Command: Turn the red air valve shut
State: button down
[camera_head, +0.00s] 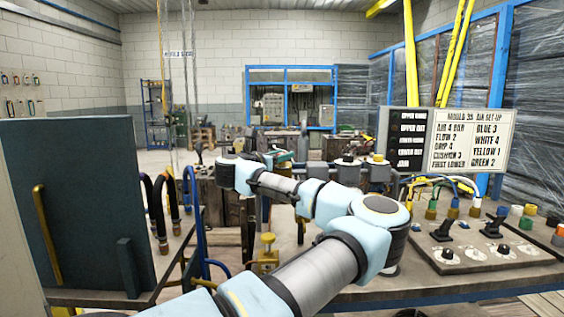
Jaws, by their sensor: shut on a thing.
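My arm (310,275) reaches from the bottom edge up over the bench, bends at a large joint, and runs back left to a pale blue wrist joint (233,176). I cannot make out my gripper's fingers; the wrist and arm links hide that area. I cannot pick out the red air valve, and the arm covers part of the bench where fittings stand. Several fittings with dark and yellow tops (378,168) stand on the bench behind the arm. A dark and teal shape (284,155) shows just beyond the wrist, too small to identify.
A dark upright plate (85,205) stands at left, beside curved hoses (160,205). A control panel (478,250) with levers and knobs lies at right, with coloured hose fittings behind it. A "MOULD 35 AIR SET-UP" sign (468,140) stands above. A yellow-topped post (267,250) is near the arm.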

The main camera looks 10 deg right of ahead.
jog(key=shift+r+m+g+h+b, duration=0.15)
jog(key=shift+m+g+h+b, duration=0.25)
jog(key=shift+m+g+h, duration=0.45)
jog(key=shift+r+g, duration=0.1)
jog(key=shift+g, duration=0.15)
jog(key=shift+c, duration=2.2)
grip_release()
jog(key=shift+f, duration=0.2)
jog(key=b+v, duration=0.6)
jog(key=v, duration=0.4)
jog(key=shift+a, duration=0.35)
